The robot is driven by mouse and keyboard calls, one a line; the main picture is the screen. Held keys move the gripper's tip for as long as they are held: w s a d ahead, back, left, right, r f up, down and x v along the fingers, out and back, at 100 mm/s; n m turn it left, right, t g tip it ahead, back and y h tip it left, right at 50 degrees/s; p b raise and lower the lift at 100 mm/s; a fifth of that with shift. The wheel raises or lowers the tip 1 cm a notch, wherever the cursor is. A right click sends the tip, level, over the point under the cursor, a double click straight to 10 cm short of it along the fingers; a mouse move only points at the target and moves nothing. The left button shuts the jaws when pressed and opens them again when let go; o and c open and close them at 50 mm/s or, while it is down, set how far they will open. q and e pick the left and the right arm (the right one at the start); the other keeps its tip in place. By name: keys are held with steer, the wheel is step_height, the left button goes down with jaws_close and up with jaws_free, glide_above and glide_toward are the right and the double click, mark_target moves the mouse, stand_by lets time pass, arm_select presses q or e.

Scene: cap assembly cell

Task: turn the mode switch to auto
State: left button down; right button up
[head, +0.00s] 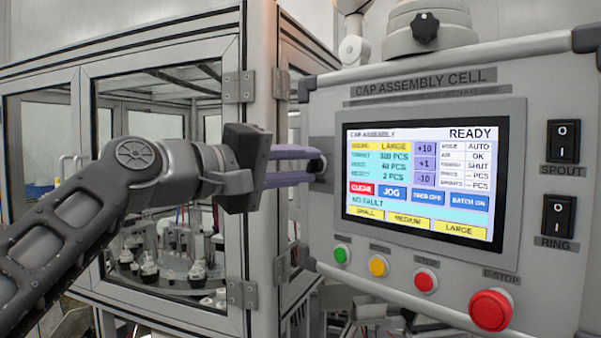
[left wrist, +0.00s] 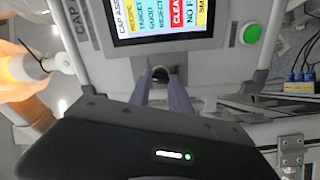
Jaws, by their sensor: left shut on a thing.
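The mode switch (head: 318,166) is a small dark knob on a grey plate at the left edge of the control panel (head: 320,225). My left gripper (head: 309,166) reaches it from the left, its two purple fingers shut on the knob, one above and one below. In the left wrist view the knob (left wrist: 160,73) sits between the fingertips, mostly hidden by them. The panel screen (head: 420,185) reads READY, and its MODE line reads AUTO. The knob's pointer and markings cannot be made out. My right gripper is not in view.
Below the screen are a green button (head: 342,255), an amber button (head: 378,266), a red stop button (head: 424,281) and a large red E-stop (head: 491,309). SPOUT (head: 563,141) and RING (head: 558,216) rocker switches are at right. A glazed enclosure (head: 165,75) stands behind my left arm.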

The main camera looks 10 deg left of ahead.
arm_select(q)
steer(key=m+b, duration=0.1)
steer(key=m, duration=0.4)
stand_by(0.4)
steer(key=c, duration=1.2)
jaws_free()
steer(key=shift+s, duration=0.1)
steer(key=b+v, duration=0.3)
steer(key=v, duration=0.4)
steer(key=shift+s+a, duration=0.25)
